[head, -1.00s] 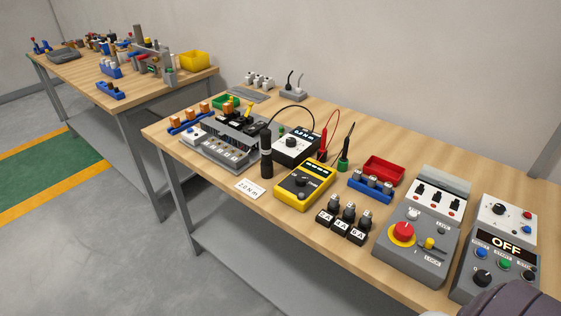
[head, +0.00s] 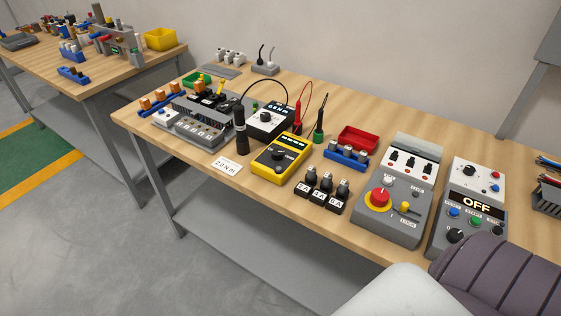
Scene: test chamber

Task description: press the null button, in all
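No button label that I can read says null. A grey box with an OFF display (head: 468,208) stands at the right of the near bench, with a blue, a green and a dark button above a black knob. A white-and-black meter (head: 272,120) with a lit display and a knob stands at the middle left. A yellow meter (head: 281,160) with a dial stands in front of it. Neither gripper shows; only part of my own arm comes in at the bottom right, close to the front of the OFF box.
A grey box with a red mushroom button (head: 380,197) stands left of the OFF box. Black plugs (head: 322,190), a blue holder (head: 345,159), a red bin (head: 357,139), probes and a black cylinder (head: 241,132) crowd the bench (head: 420,124). Another bench (head: 120,82) stands behind left.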

